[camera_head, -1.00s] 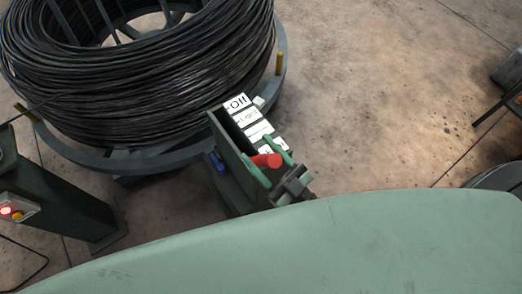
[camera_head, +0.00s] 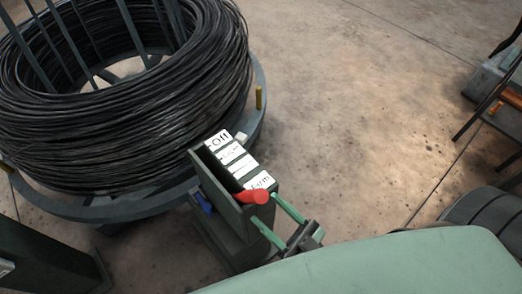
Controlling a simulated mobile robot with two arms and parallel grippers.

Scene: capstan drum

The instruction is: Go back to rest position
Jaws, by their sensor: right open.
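My right gripper (camera_head: 263,206) is open, its two green fingers pointing up and left toward the control box (camera_head: 213,187). The red lever (camera_head: 253,197) sticks out of the box's slotted top, with its end close to the fingertips. I cannot tell whether they touch it. White labels line the slot; the top one reads "Off" and the lever stands near the bottom one. My left gripper is not in view. A large pale green surface of my own body hides the lower right.
A large drum (camera_head: 262,120) with a thick coil of black wire (camera_head: 110,120) stands behind the box at left. A dark green post (camera_head: 40,262) stands at lower left. Dark equipment (camera_head: 490,85) stands at the right edge. The concrete floor (camera_head: 360,110) between is clear.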

